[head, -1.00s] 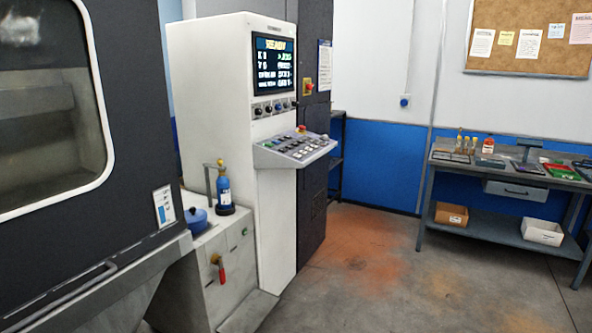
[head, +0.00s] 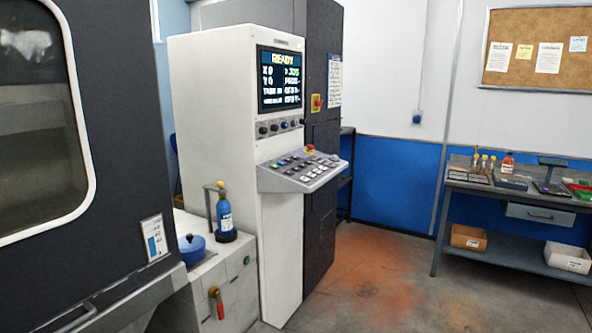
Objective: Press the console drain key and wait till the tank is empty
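The white console (head: 215,110) stands in the middle left of the head view. Its screen (head: 281,79) shows READY at the top with lines of readings below. A row of small knobs (head: 281,126) sits under the screen. A sloped key panel (head: 303,170) juts out below, with several keys and a red button (head: 310,149); I cannot read which key is the drain key. The machine (head: 115,120) with the window (head: 40,110) stands at the left; the inside of a tank and its level are not clear. Neither gripper shows.
A low white unit (head: 235,290) with a red-handled valve (head: 216,301), a blue bottle (head: 224,217) and a blue pot (head: 192,248) stands before the console. A workbench (head: 470,183) holds small items at the right. The floor (head: 385,290) between is clear.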

